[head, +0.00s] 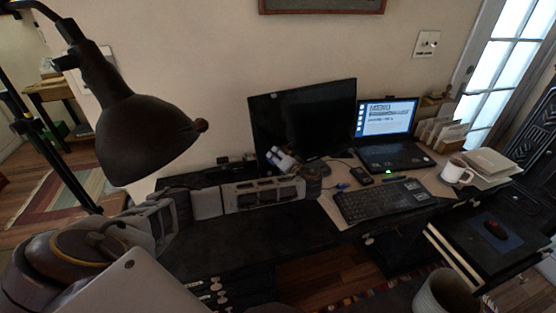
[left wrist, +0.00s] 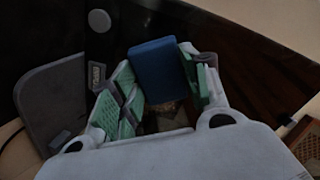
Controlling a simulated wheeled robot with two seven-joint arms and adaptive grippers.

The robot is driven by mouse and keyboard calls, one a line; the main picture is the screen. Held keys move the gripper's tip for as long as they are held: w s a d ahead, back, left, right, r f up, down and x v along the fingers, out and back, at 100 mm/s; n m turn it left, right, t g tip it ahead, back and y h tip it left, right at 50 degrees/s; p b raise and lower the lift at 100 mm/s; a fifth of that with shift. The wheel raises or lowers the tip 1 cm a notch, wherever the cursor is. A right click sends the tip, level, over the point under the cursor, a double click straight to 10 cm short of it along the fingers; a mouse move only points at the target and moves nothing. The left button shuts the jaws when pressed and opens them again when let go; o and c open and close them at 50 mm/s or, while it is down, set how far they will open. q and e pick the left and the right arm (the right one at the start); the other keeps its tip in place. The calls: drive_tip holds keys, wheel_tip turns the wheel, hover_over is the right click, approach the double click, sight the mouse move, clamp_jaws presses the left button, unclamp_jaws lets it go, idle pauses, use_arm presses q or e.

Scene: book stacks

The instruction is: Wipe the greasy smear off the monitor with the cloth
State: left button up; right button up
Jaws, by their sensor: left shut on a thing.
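The monitor (head: 310,112) is a dark screen standing at the back of the desk; it also fills the upper right of the left wrist view (left wrist: 245,50). No smear can be made out on its dark surface. My left gripper (head: 284,160) is in front of the monitor's lower left part. In the left wrist view, its green-padded fingers (left wrist: 160,90) are shut on a blue folded cloth (left wrist: 158,68), close to the screen. Whether the cloth touches the screen cannot be told. My right gripper is not in view.
A laptop (head: 388,155) stands right of the monitor, with a keyboard (head: 380,202) in front. A white mug (head: 455,172) and papers (head: 488,164) are farther right. A dark lamp (head: 145,135) hangs over the left side. The desk's front left is mostly clear.

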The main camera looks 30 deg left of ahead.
use_arm(q)
drive_tip(key=w+d, duration=0.1)
drive_tip(key=w+b, duration=0.1)
drive_tip(key=shift+w+d+b, duration=0.3)
drive_tip(key=shift+w+d, duration=0.05)
drive_tip(key=shift+w, duration=0.05)
idle(0.5)
